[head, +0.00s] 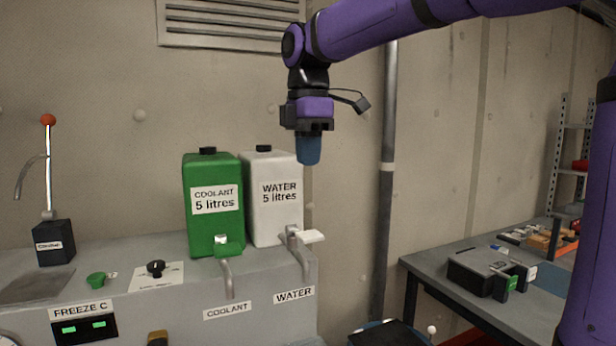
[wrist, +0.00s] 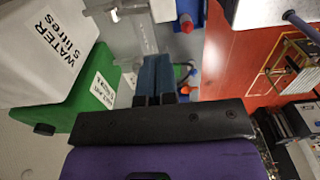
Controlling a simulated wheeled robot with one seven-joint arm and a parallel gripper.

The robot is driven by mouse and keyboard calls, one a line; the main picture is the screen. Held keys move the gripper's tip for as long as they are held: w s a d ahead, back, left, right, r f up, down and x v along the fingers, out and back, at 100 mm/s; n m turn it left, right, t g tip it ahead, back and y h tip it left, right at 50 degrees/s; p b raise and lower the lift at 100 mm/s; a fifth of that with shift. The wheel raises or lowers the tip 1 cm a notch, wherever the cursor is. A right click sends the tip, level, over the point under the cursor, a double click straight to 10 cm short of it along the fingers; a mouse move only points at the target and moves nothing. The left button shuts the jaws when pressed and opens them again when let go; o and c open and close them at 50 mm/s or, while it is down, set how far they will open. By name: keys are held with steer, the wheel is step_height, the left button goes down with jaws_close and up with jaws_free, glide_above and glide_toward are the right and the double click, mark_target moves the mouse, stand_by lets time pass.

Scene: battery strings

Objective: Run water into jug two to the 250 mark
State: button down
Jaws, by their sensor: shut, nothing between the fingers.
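The white water container (head: 272,222) stands upright on the grey bench, labelled "WATER 5 litres". Its tap (head: 300,250) has a white lever (head: 310,236) on top and a spout pointing down over the bench front, above a "WATER" label (head: 293,295). The container also shows at the upper left of the wrist view (wrist: 50,35). The fingers also show in the wrist view (wrist: 155,75). I cannot make out jug two or its 250 mark in either view.
A green coolant container (head: 212,235) with its own tap (head: 226,270) stands left of the water. A lever box (head: 54,243) and a dial (head: 156,268) sit further left. A vertical pipe (head: 388,140) runs down the wall. A table (head: 500,318) with tools stands right.

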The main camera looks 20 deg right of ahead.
mark_target(311, 235)
step_height(311, 235, down, 13)
steer(key=shift+r, duration=0.2)
stand_by(0.5)
steer(key=shift+s+f+t, duration=0.3)
steer(key=shift+f+t, duration=0.25)
steer(key=shift+t, duration=0.1)
steer(key=shift+s+f+t, duration=0.25)
steer(key=shift+f+t, duration=0.3)
steer(key=shift+t, duration=0.1)
step_height(311, 235, down, 2)
steer(key=shift+s+f, duration=0.1)
steer(key=shift+s, duration=0.05)
steer(key=shift+s+f, duration=0.15)
steer(key=shift+f, duration=0.05)
steer(key=shift+f, duration=0.1)
stand_by(2.6)
